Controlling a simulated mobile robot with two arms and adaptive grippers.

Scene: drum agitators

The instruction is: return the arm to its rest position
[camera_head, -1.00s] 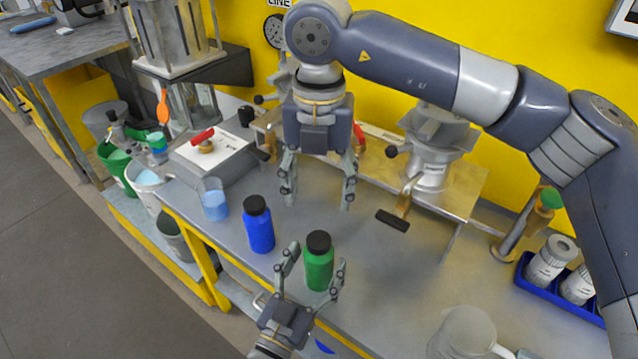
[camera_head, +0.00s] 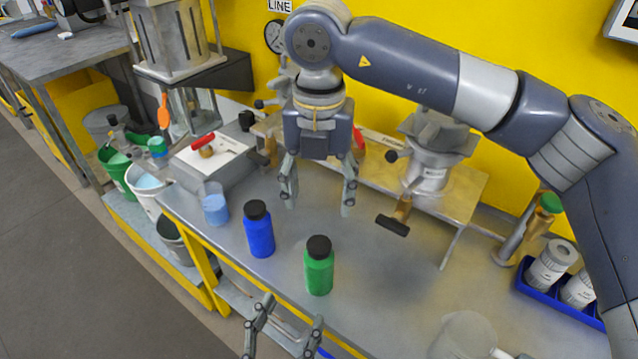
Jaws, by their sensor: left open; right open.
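My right gripper (camera_head: 319,188) is open and empty, pointing down above the grey bench, behind the two bottles. Its arm comes in from the right across the top of the view. My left gripper (camera_head: 286,325) is open and empty at the bottom edge, in front of the bench; only its fingers show. A green bottle (camera_head: 319,271) with a black cap stands upright on the bench, just beyond the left gripper and apart from it. A blue bottle (camera_head: 259,235) with a black cap stands upright to its left.
A beaker (camera_head: 215,207) of blue liquid stands left of the bottles. A funnel device (camera_head: 428,165) with a handle is behind, at the right. A blue tray (camera_head: 541,296) with white containers and a clear vessel (camera_head: 464,335) are at the right. The bench centre is clear.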

